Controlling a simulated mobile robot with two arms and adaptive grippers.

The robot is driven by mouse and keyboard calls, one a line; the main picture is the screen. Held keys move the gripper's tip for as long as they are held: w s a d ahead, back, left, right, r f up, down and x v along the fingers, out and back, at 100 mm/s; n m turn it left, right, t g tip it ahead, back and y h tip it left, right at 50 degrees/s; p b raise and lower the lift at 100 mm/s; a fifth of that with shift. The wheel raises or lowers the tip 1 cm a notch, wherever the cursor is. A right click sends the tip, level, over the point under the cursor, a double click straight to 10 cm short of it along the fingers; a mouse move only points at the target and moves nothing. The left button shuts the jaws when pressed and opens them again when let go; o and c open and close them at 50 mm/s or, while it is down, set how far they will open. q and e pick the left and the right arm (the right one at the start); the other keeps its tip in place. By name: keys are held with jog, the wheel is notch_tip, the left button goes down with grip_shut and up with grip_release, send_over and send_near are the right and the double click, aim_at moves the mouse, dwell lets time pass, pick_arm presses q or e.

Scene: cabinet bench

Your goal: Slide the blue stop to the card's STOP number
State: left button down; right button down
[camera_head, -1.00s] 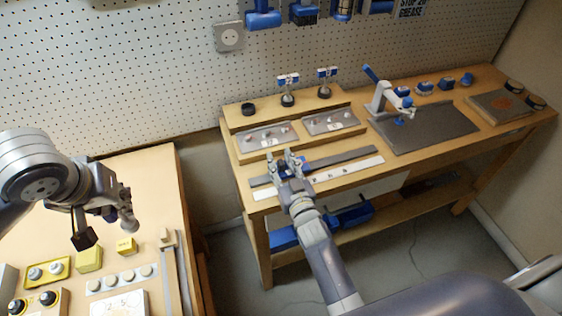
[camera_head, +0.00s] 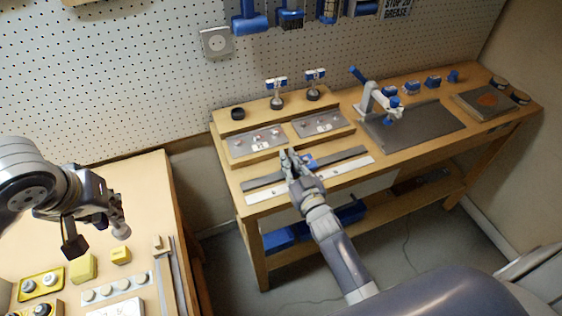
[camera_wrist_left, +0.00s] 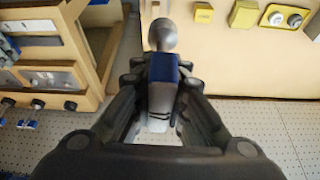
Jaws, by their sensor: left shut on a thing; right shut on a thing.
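The blue stop (camera_head: 309,160) sits on the dark grey rail (camera_head: 345,156) at the front of the far bench. My right gripper (camera_head: 291,155) is at the rail with its fingers drawn together on the stop, which shows partly to their right. A white strip (camera_head: 345,169) runs in front of the rail; its marks are too small to read. My left gripper (camera_head: 117,212) is shut on a blue-and-grey ball-ended tool (camera_wrist_left: 162,68), held above the near-left bench.
Two grey trays (camera_head: 238,147) (camera_head: 341,128) lie behind the rail. A white and blue arm-like fixture (camera_head: 372,97) stands at a dark mat (camera_head: 425,128). Yellow blocks (camera_head: 83,268) and knobs stand on the left bench. A floor gap separates the benches.

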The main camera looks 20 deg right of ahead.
pick_arm(q)
jog(key=shift+a, duration=0.1)
pick_arm(e)
jog(key=shift+a, duration=0.1)
jog(key=c, duration=1.6)
grip_release()
jog(key=s, duration=1.2)
jog(key=shift+d, duration=0.2)
